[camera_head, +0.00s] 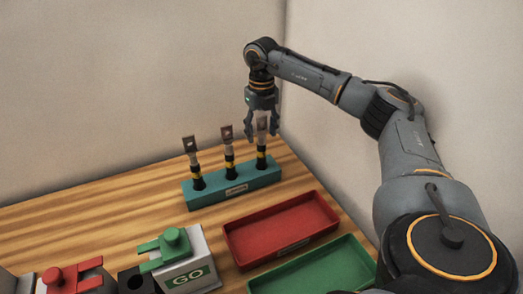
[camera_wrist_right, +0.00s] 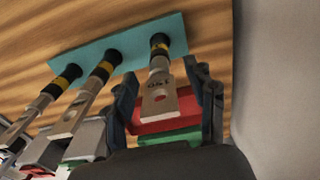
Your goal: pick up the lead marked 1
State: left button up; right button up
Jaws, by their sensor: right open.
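Three leads with pale metal tops and black-and-yellow lower parts stand upright in a teal rack (camera_head: 215,196). They are the left lead (camera_head: 192,160), the middle lead (camera_head: 228,148) and the right lead (camera_head: 262,153). My right gripper (camera_head: 262,132) points down over the right lead, open, with its fingers on either side of the lead's top. In the wrist view the right lead (camera_wrist_right: 160,85) rises between the open fingers, with no clear grip on it. Its flat holed end bears a small dark marking that I cannot read surely. My left gripper is not in view.
A red tray (camera_head: 245,262) and a green tray (camera_head: 345,277) lie in front of the rack. A box marked GO with a green top (camera_head: 186,274) and a red-topped part (camera_head: 72,278) stand at front left. Walls rise close behind and to the right.

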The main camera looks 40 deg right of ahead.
grip_shut()
jog(key=shift+r, duration=0.1)
jog(key=shift+w+r, duration=0.1)
jog(key=shift+r, duration=0.4)
notch_tip(320, 180, up, 8)
jog(key=shift+f+b, duration=0.1)
jog(key=shift+b, duration=0.8)
notch_tip(320, 180, up, 3)
jog(key=shift+f+p, duration=0.2)
jog(key=shift+p, duration=0.55)
notch_tip(320, 180, up, 6)
jog(key=p, duration=0.6)
jog(key=shift+f, duration=0.2)
